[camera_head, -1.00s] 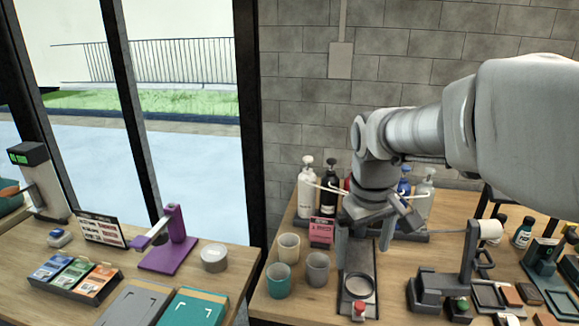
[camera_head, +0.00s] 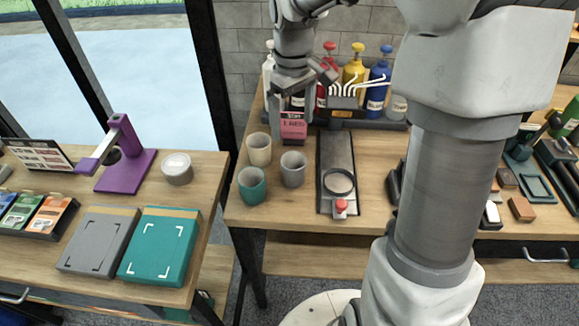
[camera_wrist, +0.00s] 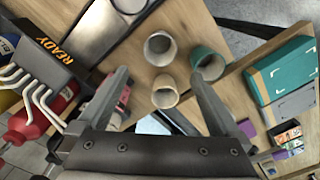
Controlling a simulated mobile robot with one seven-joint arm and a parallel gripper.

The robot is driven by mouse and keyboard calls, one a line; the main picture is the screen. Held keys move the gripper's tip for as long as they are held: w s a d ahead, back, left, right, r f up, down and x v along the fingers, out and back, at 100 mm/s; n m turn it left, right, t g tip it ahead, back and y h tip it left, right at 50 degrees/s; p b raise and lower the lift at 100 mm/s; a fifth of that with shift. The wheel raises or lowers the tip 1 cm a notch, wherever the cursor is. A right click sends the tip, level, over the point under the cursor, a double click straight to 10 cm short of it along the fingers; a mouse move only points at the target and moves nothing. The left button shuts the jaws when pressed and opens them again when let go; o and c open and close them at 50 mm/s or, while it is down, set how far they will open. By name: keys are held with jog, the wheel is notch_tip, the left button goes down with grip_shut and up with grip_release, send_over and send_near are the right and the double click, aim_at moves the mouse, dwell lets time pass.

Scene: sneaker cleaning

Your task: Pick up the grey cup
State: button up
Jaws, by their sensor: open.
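The grey cup (camera_head: 293,169) stands upright on the right-hand wooden table, right of the cream cup (camera_head: 259,149) and the teal cup (camera_head: 251,185). In the wrist view the grey cup (camera_wrist: 160,48) shows its open mouth just beyond the fingertips. The cream cup (camera_wrist: 165,91) lies between the fingers in that view, and the teal cup (camera_wrist: 208,63) is beside the right fingertip. My gripper (camera_head: 291,120) is open and empty, pointing down above and behind the cups in the head view. In the wrist view my gripper (camera_wrist: 159,76) has its fingers spread wide.
A pink box (camera_head: 293,127) stands close behind the cups, with pump bottles (camera_head: 378,80) at the back. A dark stand with a ring (camera_head: 338,183) is right of the grey cup. A gap separates this table from the left table (camera_head: 205,165).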

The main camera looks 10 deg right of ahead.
aim_at(292, 155)
notch_tip(292, 155, down, 10)
jog(key=shift+f+b, duration=0.2)
jog(key=shift+b, duration=0.7)
jog(key=f, duration=0.2)
jog(key=f+b, duration=0.1)
jog(key=f, duration=0.2)
jog(key=shift+s+d+f, duration=0.1)
jog(key=shift+s+f, duration=0.05)
jog(key=shift+s, duration=0.05)
jog(key=c, duration=1.2)
